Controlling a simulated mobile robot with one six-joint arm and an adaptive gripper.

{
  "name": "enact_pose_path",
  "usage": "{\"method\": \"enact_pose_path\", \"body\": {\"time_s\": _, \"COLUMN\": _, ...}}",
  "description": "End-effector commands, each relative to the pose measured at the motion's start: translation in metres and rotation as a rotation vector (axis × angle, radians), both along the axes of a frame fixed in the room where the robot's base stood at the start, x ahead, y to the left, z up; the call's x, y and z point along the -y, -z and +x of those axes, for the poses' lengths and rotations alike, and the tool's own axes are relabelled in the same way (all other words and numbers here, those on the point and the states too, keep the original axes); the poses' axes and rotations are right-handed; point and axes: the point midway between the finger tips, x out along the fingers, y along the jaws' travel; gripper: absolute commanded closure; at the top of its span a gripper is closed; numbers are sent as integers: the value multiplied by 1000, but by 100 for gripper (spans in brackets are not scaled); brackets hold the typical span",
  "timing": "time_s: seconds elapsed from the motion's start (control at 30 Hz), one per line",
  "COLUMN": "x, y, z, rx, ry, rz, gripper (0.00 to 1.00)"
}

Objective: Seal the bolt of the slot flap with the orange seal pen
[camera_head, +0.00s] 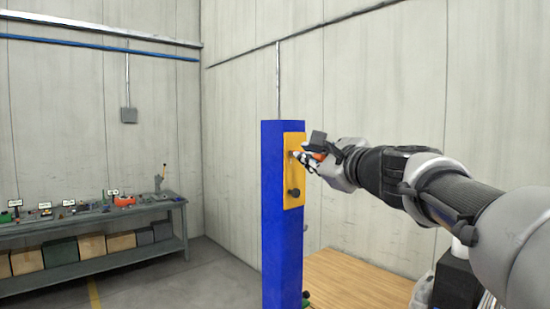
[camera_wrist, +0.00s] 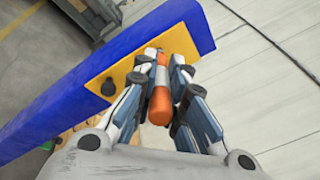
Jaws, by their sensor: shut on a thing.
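The orange seal pen (camera_wrist: 160,105) is between the fingers of my gripper (camera_wrist: 158,85), which is shut on it. A dark round knob (camera_head: 294,192) sits on the flap's lower part. In the head view my gripper (camera_head: 302,157) is at the flap's upper part. The bolt there is mostly hidden by the pen and fingers, and I cannot tell whether the tip touches it.
The blue column (camera_head: 272,215) stands upright in front of a grey panelled wall. A workbench (camera_head: 90,219) with small items on top and boxes below stands at the left. A wooden surface (camera_head: 355,282) lies low behind the column at the right. The floor between bench and column is clear.

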Motion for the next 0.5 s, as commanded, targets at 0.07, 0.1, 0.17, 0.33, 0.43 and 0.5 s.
{"method": "enact_pose_path", "body": {"time_s": 0.07, "x": 0, "y": 0, "z": 0, "rx": 1, "ry": -1, "rz": 0, "gripper": 100}}
{"method": "enact_pose_path", "body": {"time_s": 0.1, "x": 0, "y": 0, "z": 0, "rx": 1, "ry": -1, "rz": 0, "gripper": 100}}
{"method": "enact_pose_path", "body": {"time_s": 0.17, "x": 0, "y": 0, "z": 0, "rx": 1, "ry": -1, "rz": 0, "gripper": 100}}
{"method": "enact_pose_path", "body": {"time_s": 0.33, "x": 2, "y": 0, "z": -7, "rx": 2, "ry": 1, "rz": 0, "gripper": 100}}
{"method": "enact_pose_path", "body": {"time_s": 0.43, "x": 5, "y": 0, "z": -16, "rx": 3, "ry": 1, "rz": -1, "gripper": 100}}
{"method": "enact_pose_path", "body": {"time_s": 0.5, "x": 8, "y": 0, "z": -23, "rx": 2, "ry": 2, "rz": 0, "gripper": 100}}
